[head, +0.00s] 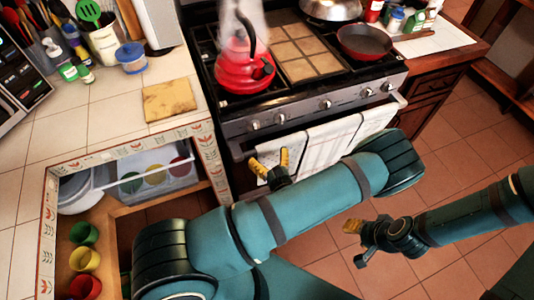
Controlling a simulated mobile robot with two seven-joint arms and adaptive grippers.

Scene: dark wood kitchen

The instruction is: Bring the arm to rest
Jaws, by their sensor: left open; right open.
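My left arm (310,205) crosses the lower middle of the head view, its elbow bent in front of the stove. My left gripper (271,163) shows just beyond the forearm, yellow fingertips spread and empty. It is in front of the towels on the oven handle; whether it touches them I cannot tell. My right arm (470,217) comes in from the right edge. My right gripper (357,243) is open and empty over the tiled floor, fingers pointing left.
The stove (320,105) carries a steaming red kettle (243,68) and a red pan (365,41). White towels (330,140) hang on its front. Floor at right (470,130) is clear.

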